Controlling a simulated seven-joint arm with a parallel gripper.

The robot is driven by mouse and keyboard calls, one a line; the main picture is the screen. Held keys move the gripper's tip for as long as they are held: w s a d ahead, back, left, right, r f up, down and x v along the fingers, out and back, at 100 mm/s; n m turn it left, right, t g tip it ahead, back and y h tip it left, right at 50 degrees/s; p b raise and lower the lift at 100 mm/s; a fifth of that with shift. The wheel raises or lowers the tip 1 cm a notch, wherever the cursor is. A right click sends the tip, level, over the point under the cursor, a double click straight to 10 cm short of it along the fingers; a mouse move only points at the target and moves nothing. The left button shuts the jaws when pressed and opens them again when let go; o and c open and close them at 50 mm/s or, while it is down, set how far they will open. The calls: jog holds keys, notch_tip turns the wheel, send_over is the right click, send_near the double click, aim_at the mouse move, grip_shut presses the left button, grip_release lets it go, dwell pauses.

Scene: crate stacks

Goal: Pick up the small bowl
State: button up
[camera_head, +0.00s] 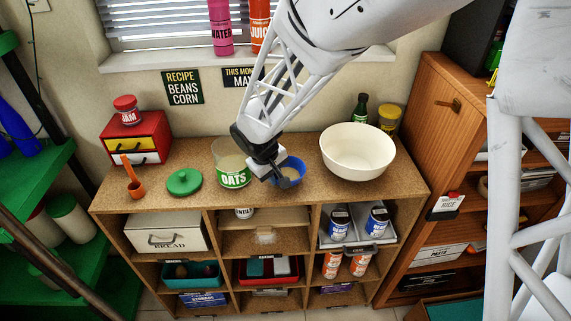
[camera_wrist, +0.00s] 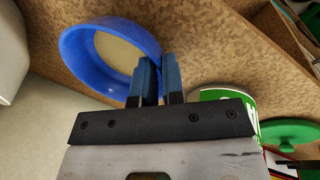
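The small bowl (camera_head: 294,165) is blue with a pale inside. It is on the wooden shelf top, between the oats jar and the large white bowl. My gripper (camera_head: 277,178) reaches down at the bowl's left front side. In the wrist view the bowl (camera_wrist: 76,54) is at upper left. My gripper's two blue-tipped fingers (camera_wrist: 159,78) are close together with the bowl's wall between them, one finger inside and one outside. They look shut on the wall. Whether the bowl is lifted off the top cannot be told.
The oats jar (camera_head: 232,172) stands close left of my gripper, and a green lid (camera_head: 184,182) lies farther left. The large white bowl (camera_head: 357,165) stands to the right. A green bottle (camera_head: 361,108) and yellow jar (camera_head: 389,119) stand behind it. The shelf top's (camera_head: 305,196) front strip is clear.

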grip_shut()
jog(key=shift+r, duration=0.1)
jog(key=shift+r, duration=0.35)
jog(key=v, duration=0.2)
jog(key=shift+w+d+r, duration=0.1)
jog(key=shift+d+r, duration=0.1)
jog(key=shift+r, duration=0.3)
jog(key=s+d+r, duration=0.1)
jog(key=s+d, duration=0.3)
jog(key=s, duration=1.1)
jog(key=shift+s+d, duration=0.15)
jog(key=shift+d, duration=0.05)
jog(key=shift+r, duration=0.1)
dwell(0.6)
